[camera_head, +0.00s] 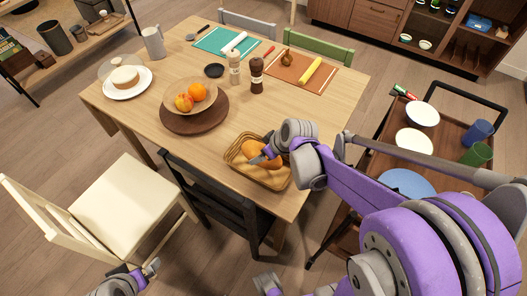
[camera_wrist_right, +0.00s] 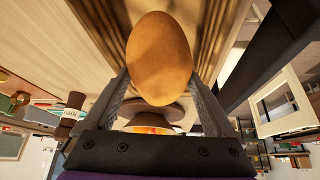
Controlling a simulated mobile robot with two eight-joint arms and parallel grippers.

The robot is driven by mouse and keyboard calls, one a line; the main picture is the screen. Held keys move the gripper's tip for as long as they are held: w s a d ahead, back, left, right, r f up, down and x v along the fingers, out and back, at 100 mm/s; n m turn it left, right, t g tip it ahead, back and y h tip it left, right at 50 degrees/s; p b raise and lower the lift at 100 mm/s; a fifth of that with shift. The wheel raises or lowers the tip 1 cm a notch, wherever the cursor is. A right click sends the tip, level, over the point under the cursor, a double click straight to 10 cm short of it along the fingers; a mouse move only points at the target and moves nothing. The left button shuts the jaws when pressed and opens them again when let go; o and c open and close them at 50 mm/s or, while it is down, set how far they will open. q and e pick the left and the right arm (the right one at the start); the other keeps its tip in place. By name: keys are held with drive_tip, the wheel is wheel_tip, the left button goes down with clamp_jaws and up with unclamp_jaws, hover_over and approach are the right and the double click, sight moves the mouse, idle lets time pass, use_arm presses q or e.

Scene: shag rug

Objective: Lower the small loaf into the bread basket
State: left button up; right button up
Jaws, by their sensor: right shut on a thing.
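The small loaf (camera_head: 262,150), an orange-brown oval, is between the fingers of my right gripper (camera_head: 270,160). The wrist view shows the loaf (camera_wrist_right: 160,60) close up, with a finger on each side of it. The bread basket (camera_head: 246,177), a tan woven rectangle, stands near the table's front right edge. The loaf appears over the basket's inside; I cannot tell whether it touches the bottom. My right wrist hides the basket's far right part. My left gripper (camera_head: 148,269) is low at the bottom left, off the table, with its finger gap unclear.
The wooden table (camera_head: 170,75) also holds a fruit bowl (camera_head: 190,94) on a dark round board, left of the basket. A pepper mill (camera_head: 257,75) stands behind. A black chair (camera_head: 215,200) stands at the front edge. A trolley (camera_head: 440,150) with dishes is at right.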

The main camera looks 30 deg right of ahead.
drive_tip(key=shift+f+b, duration=1.5)
drive_tip(key=shift+f, duration=0.45)
idle(0.7)
idle(0.4)
drive_tip(key=o, duration=1.2)
drive_tip(key=shift+c, duration=0.2)
drive_tip(key=p+v, duration=0.2)
drive_tip(key=v, duration=0.8)
drive_tip(key=shift+s+d+r, duration=0.1)
drive_tip(key=shift+s+r, duration=0.1)
drive_tip(key=shift+r, duration=0.15)
drive_tip(key=s+a+r+m+h+p, duration=0.1)
drive_tip(key=s+a+r+m+p, duration=0.1)
drive_tip(key=s+a+p, duration=0.3)
drive_tip(key=s+a+m, duration=0.1)
drive_tip(key=s+a, duration=0.2)
drive_tip(key=a, duration=0.1)
drive_tip(key=shift+s+a+r+h, duration=0.2)
drive_tip(key=shift+s+h, duration=0.1)
drive_tip(key=shift+s, duration=0.1)
